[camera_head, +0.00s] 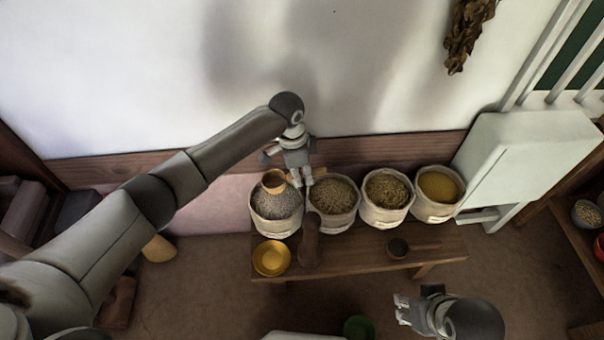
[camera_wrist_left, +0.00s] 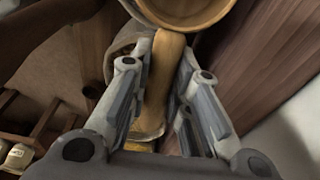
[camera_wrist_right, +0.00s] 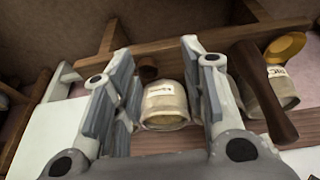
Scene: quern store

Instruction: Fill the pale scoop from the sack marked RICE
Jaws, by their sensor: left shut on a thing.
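The pale scoop (camera_head: 273,182) is in my left gripper (camera_head: 303,182), which is shut on its handle. The scoop's bowl is over the back of the leftmost sack (camera_head: 277,222), which holds grey grain. In the left wrist view the wooden handle (camera_wrist_left: 163,82) lies between the fingers and the bowl (camera_wrist_left: 188,12) is at the top; its inside is only partly visible. Three more open sacks stand to the right: brownish grain (camera_head: 333,197), mixed grain (camera_head: 387,190) and yellow grain (camera_head: 438,187). I cannot read their labels. My right gripper (camera_head: 402,310) is open and empty, in front of the bench.
A white cabinet-like block (camera_head: 525,160) stands right. The wall is close behind the sacks.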

